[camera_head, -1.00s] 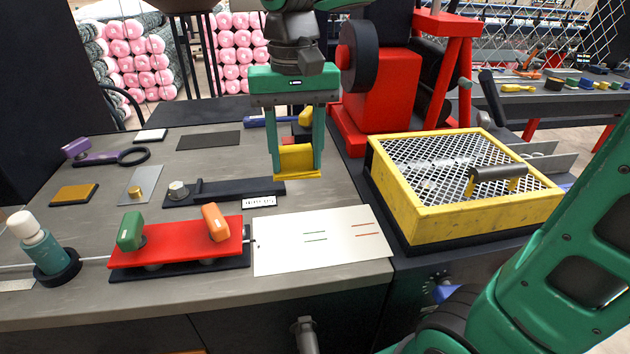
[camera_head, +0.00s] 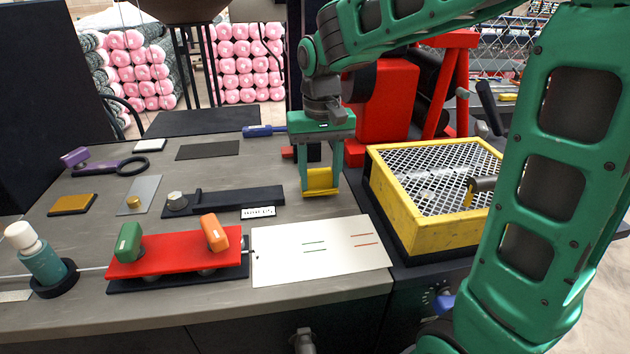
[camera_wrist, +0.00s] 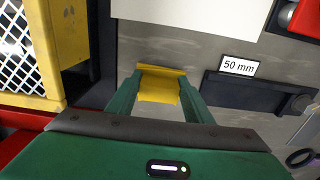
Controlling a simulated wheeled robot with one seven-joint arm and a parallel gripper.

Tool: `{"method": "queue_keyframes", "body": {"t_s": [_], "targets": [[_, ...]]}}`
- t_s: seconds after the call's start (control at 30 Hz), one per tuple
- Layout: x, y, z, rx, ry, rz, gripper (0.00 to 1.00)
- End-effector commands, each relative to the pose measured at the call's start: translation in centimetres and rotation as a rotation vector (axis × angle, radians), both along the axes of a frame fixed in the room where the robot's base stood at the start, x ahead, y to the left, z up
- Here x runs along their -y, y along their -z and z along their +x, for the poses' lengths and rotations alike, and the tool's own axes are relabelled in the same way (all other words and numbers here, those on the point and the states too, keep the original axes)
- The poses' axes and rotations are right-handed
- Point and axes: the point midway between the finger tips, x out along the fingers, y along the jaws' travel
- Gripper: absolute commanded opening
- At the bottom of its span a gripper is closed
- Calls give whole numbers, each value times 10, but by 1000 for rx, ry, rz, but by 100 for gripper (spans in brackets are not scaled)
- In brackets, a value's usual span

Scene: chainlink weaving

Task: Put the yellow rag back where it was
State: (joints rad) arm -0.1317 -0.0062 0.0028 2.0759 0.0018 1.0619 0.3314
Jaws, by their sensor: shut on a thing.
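The yellow rag (camera_head: 320,184) is between the two fingers of my gripper (camera_head: 321,190), which is shut on it. The fingers point down over the bench, right of the black bar and behind the white sheet. In the wrist view the rag (camera_wrist: 159,86) shows as a folded yellow strip between the green fingertips (camera_wrist: 160,92). I cannot tell whether its lower edge touches the bench top.
The yellow-framed mesh box (camera_head: 425,215) stands close on the right. The white sheet (camera_head: 320,250) lies in front, and the black bar (camera_head: 240,198) with its "50 mm" label is to the left. A red plate (camera_head: 175,252) carries green and orange handles. Bare grey bench (camera_head: 225,173) lies behind the bar.

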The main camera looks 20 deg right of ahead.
Motion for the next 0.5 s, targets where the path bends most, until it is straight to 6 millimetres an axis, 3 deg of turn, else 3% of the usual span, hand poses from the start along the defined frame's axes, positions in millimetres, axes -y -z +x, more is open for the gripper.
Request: {"method": "queue_keyframes", "body": {"t_s": [0.13, 0.47, 0.5], "targets": [[-1, 13, 0, -1, -1, 0, 25], [-1, 15, 0, 0, -1, 0, 25], [-1, 15, 0, 0, -2, 0, 48]]}}
